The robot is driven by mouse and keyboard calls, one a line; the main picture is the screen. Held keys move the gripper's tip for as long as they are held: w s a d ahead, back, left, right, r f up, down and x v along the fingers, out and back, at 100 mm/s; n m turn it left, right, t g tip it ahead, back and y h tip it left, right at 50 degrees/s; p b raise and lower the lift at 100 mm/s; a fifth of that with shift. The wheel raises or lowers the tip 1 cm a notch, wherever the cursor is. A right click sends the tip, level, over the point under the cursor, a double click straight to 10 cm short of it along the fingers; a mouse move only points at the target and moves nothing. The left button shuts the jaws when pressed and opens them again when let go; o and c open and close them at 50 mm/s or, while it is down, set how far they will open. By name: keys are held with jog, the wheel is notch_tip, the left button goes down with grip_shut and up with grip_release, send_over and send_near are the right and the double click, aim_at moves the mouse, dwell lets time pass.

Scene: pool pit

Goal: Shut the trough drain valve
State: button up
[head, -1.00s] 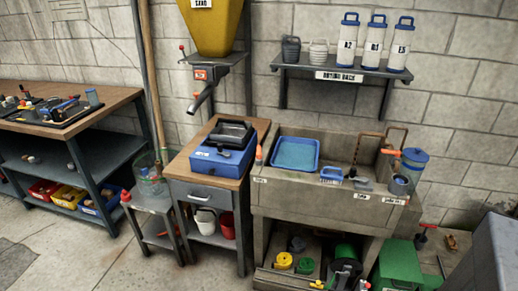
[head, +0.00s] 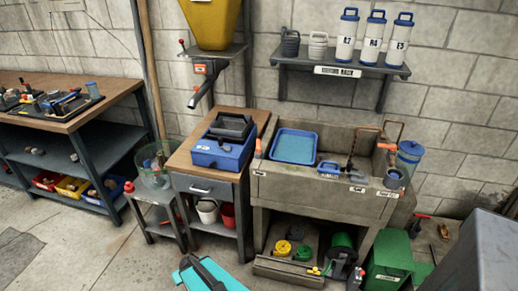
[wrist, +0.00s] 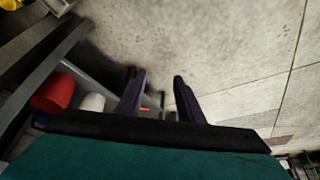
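The grey trough (head: 300,188) stands against the wall in the head view. An orange-handled tap (head: 388,147) is at its right end. Below the trough, a small yellow-handled fitting (head: 316,270) and a dark item with a red top (head: 359,272) sit near the front. I cannot tell which of these, if any, is the drain valve. My gripper (wrist: 158,74) shows two dark fingers standing apart with nothing between them in the wrist view. It points at open floor, away from the trough fittings. In the head view, part of my teal arm shows at the bottom edge.
A blue tray (head: 294,146) rests on the trough. Red and white buckets (head: 207,211) stand under the cabinet to the left. A green box (head: 390,262) is right of the trough's base, and a grey block (head: 480,252) fills the lower right. Floor before the cabinet is clear.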

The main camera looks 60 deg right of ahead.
jog(key=w+d+r+m+t+h+p, duration=0.2)
jog(key=d+r+t+h, duration=0.1)
jog(key=d+r, duration=0.75)
jog(key=w+d+r+m+t+h+p, duration=0.2)
jog(key=d+r+t+h, duration=0.15)
jog(key=d+r, duration=0.75)
jog(key=s+d+r+m+h+p, duration=0.2)
jog(key=s+d+r+h, duration=0.3)
jog(key=d+r, duration=0.65)
jog(key=m+g+h+p, duration=0.1)
jog(key=g+h+p, duration=0.1)
send_near(259, 150)
jog(key=x, duration=0.2)
jog(key=shift+a+t, duration=0.1)
jog(key=shift+t, duration=0.15)
jog(key=shift+b+x, duration=0.8)
jog(key=shift+b, duration=0.4)
jog(key=shift+w+d+f+b, duration=0.1)
jog(key=shift+w+d+b, duration=0.35)
jog(key=shift+b, duration=0.35)
jog(key=shift+d+b, duration=0.25)
jog(key=shift+b, duration=0.3)
